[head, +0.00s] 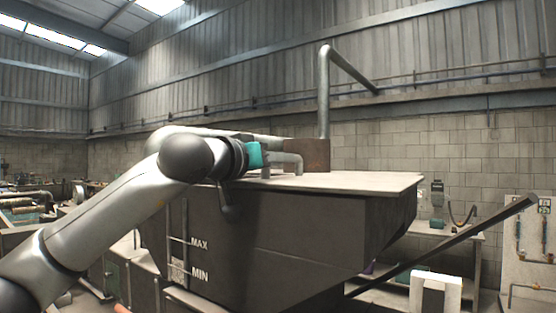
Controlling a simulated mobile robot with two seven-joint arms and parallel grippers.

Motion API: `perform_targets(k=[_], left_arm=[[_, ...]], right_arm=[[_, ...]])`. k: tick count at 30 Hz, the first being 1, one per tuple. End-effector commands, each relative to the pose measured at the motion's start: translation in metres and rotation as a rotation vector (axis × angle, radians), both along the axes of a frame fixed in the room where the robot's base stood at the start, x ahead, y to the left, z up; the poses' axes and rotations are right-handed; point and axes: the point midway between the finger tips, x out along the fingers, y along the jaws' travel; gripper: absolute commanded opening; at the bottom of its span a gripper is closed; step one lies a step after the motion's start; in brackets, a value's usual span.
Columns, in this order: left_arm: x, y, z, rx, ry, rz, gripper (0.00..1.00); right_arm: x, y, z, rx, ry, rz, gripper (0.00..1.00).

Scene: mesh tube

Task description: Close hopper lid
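The dark grey hopper (270,240) stands in the middle of the head view, with MAX and MIN marks on its front. A flat, light-coloured lid panel (370,183) lies level across its top; I see no gap along its front edge. A grey bracket-like shape stands on the panel, and I cannot tell whether it is a handle or my fingers. My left gripper (283,165) is beside it, low over the panel, past a teal band on my wrist. Whether its fingers are open or touching anything is unclear. My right gripper is not in view.
A rusty brown box (308,154) and a bent grey pipe (324,95) rise behind the panel. A dark sloping beam (450,240) juts out at the right, near a white block (435,293). Workbenches and machinery stand at the left.

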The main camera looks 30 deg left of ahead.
Motion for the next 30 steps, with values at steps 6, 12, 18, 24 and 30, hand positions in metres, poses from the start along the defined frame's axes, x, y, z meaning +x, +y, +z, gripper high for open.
perform_targets(k=[6,12,18,24,30], left_arm=[[-0.0003,-0.0004,0.0004,0.000,-0.001,-0.001,0.00],[-0.0004,-0.0003,0.0006,0.000,-0.001,-0.001,0.00],[-0.0003,-0.0002,0.0007,-0.001,-0.001,-0.001,0.00],[-0.0004,-0.0001,0.0008,-0.001,-0.001,-0.001,0.00],[-0.0004,0.0001,0.0009,-0.001,-0.002,0.000,0.00]], right_arm=[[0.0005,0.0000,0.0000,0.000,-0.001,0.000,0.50],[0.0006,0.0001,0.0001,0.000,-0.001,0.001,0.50],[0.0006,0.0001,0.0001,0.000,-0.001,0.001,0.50],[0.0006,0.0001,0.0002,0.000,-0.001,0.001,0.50],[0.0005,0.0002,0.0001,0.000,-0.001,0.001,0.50]])
